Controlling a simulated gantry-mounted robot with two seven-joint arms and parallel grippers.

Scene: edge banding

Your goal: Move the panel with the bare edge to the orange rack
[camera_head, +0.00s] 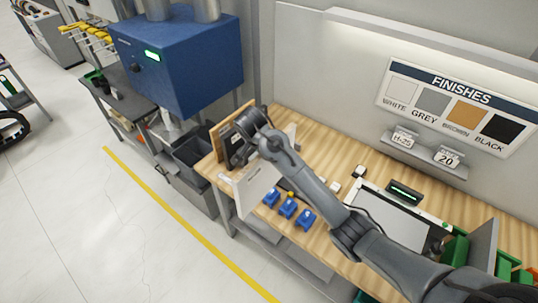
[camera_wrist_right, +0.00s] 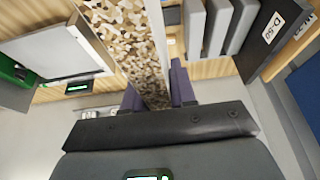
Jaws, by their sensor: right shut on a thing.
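My right gripper (camera_wrist_right: 156,95) is shut on a panel (camera_wrist_right: 130,42), with one finger on each side of it. The panel's speckled, bare chipboard edge faces the right wrist camera, beside a thin pale strip. In the head view a white panel face (camera_head: 256,192) stands upright below my right wrist, at the left end of the bench; my right fingers are hidden there. My left gripper is not in view. I cannot make out an orange rack in either view.
Upright panels, one dark and labelled D-50 (camera_wrist_right: 268,30), stand close by at the bench's left end. Several blue blocks (camera_head: 288,207) lie on the wooden bench (camera_head: 317,130). A white-topped device (camera_head: 392,217) and green bins (camera_head: 455,250) are to the right. Grey bins (camera_head: 192,155) stand left.

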